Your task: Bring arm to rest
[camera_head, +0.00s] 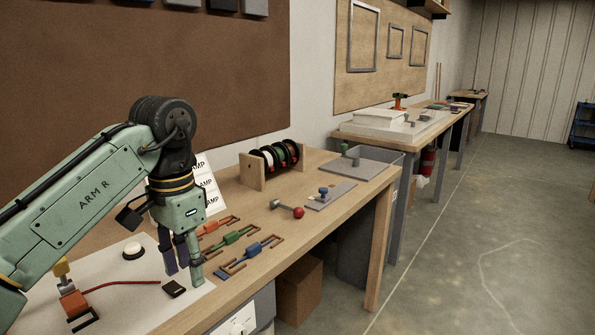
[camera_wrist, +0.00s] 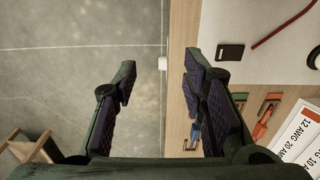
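My green arm reaches in from the left in the head view, with my gripper (camera_head: 182,262) pointing down over the front edge of the near workbench (camera_head: 335,222). In the wrist view my gripper (camera_wrist: 158,85) has its two dark-padded fingers spread apart. Nothing is between them but the grey floor and the bench edge below. The fingertips are close to a small black block (camera_head: 174,288) on a white mat (camera_head: 135,310); the block also shows in the wrist view (camera_wrist: 230,52). I cannot tell the exact height of the fingers above the bench.
Orange, green (camera_head: 232,237) and blue connectors lie right of my gripper. Behind them are a labelled white card (camera_head: 207,185) and a spool rack (camera_head: 272,163). A red-ended lever (camera_head: 298,212) is near the bench front. A red wire (camera_head: 120,283) crosses the mat.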

